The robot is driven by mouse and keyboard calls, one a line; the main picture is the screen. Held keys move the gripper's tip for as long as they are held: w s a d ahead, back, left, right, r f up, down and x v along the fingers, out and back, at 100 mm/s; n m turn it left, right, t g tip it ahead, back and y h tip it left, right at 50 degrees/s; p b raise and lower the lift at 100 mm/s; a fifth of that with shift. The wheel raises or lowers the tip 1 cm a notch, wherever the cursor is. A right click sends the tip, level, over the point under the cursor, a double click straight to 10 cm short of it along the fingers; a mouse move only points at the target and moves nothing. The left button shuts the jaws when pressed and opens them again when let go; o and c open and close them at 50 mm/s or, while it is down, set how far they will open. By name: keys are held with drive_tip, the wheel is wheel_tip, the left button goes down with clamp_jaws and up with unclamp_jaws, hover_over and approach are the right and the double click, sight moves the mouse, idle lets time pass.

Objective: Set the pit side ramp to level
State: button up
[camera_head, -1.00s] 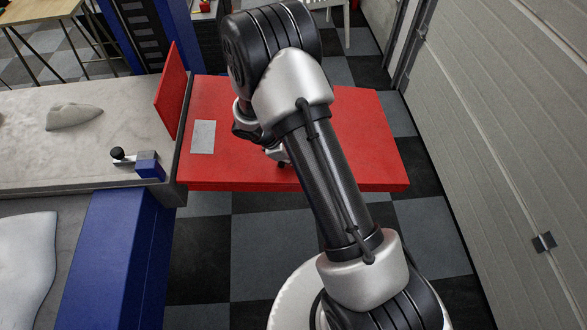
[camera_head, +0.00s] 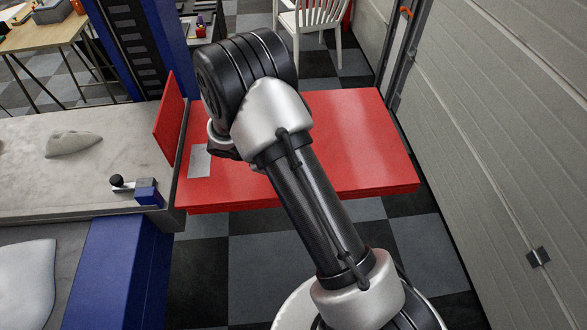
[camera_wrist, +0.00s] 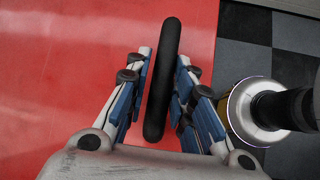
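The red pit side ramp (camera_head: 350,150) extends right from the grey platform. It looks close to flat, slightly raised at its outer right side. In the wrist view its red surface (camera_wrist: 50,75) fills the left and centre. A black bar-shaped handle (camera_wrist: 163,80) stands out between my gripper's blue finger pads (camera_wrist: 164,75). The pads lie close along both sides of the handle and appear shut on it. In the head view my arm hides the gripper and the handle.
A red upright flap (camera_head: 170,118) stands at the platform's edge (camera_head: 70,217). A small blue block with a black-knobbed lever (camera_head: 148,190) sits near it. A ribbed grey door (camera_head: 500,120) bounds the right side. A white chair (camera_head: 312,20) stands behind. Checkered floor lies open in front.

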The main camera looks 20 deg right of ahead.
drive_tip(key=shift+o, duration=0.6)
drive_tip(key=shift+a+r, duration=0.1)
drive_tip(key=shift+r, duration=0.1)
drive_tip(key=shift+o, duration=1.4)
drive_tip(key=shift+f, duration=0.2)
drive_tip(key=v, duration=1.2)
drive_tip(key=shift+s, duration=0.1)
